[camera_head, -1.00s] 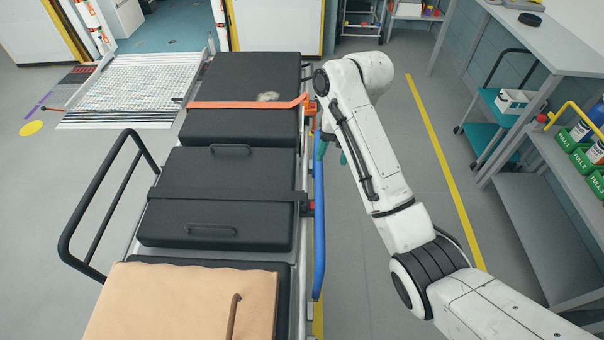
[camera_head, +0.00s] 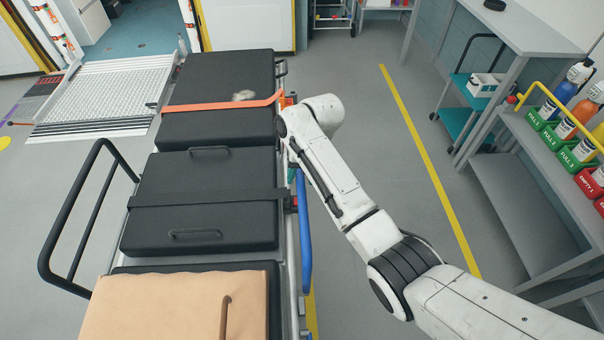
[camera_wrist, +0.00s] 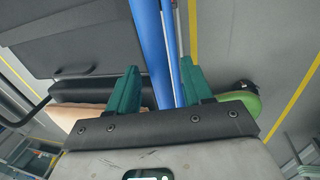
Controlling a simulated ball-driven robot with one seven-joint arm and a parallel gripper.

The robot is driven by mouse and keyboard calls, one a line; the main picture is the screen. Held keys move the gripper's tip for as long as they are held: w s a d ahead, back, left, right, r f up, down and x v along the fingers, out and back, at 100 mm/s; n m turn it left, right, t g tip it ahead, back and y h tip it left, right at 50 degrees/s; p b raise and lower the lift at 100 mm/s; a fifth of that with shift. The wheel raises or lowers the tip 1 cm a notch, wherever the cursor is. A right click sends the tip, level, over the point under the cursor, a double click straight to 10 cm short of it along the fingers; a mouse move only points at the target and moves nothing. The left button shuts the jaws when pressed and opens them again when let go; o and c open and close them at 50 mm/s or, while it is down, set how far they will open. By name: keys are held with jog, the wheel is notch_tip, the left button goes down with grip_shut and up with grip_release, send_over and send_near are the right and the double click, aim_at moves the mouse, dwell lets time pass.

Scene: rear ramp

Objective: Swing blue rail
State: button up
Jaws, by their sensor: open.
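The blue rail (camera_head: 304,235) runs lengthwise along the right side of a stretcher (camera_head: 291,262) in the head view, hanging low beside it. In the wrist view the blue rail (camera_wrist: 152,45) passes between the two green fingers of my gripper (camera_wrist: 160,85). The fingers stand apart on either side of it, and I see no clear grip. In the head view my arm hides most of the gripper and the rail's far end.
Black pads (camera_head: 205,200) lie on the stretcher, crossed by an orange strap (camera_head: 220,105). A black rail (camera_head: 75,235) stands raised on its left side. A shelf with bottles (camera_head: 545,150) and a teal cart (camera_head: 465,105) stand right. Floor by the yellow line (camera_head: 425,160) is clear.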

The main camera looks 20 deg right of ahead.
jog(key=shift+c, duration=0.2)
grip_shut()
dwell(0.4)
